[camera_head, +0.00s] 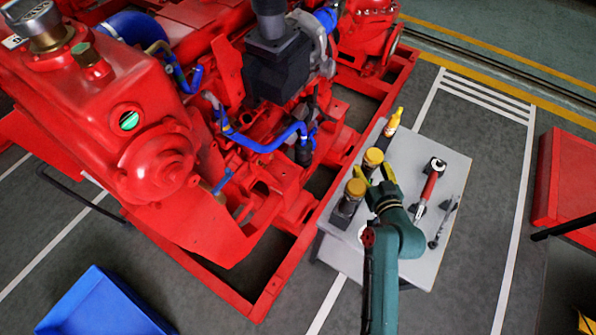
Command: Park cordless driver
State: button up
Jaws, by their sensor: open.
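A red tool with a black and silver head (429,186), which looks like the cordless driver, lies on the right part of the grey table (445,160). My gripper (379,176) is open over the table, to the left of this tool and apart from it. Its yellow-green fingertips are close to two dark objects with yellow-orange round tops, one farther back (373,158) and one nearer (355,188). I cannot tell whether the fingers touch either one. My wrist and arm hide part of the table's front. No parking holder is clearly identifiable.
A grey wrench-like tool (443,222) lies right of the red tool. A yellow bottle-like object (393,121) stands at the table's back left. The red pumpset (160,150) stands close left of the table. A blue bin (100,303) and a red box (567,180) are on the floor.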

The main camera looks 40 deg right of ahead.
notch_tip(320, 180, up, 16)
jog(key=p, duration=1.4)
jog(key=w+a+f+n+t+y+p, duration=0.1)
jog(key=w+a+n+y+p, duration=0.1)
jog(key=a, duration=1.1)
jog(key=w+a+f+n+t+y+p, duration=0.1)
jog(key=w+a+f+n+y+p, duration=0.1)
jog(key=w+a, duration=0.5)
jog(key=shift+a+n+t+y+p, duration=0.4)
jog(key=shift+a+y+p, duration=0.9)
jog(key=shift+a, duration=1.9)
jog(key=shift+h, duration=0.3)
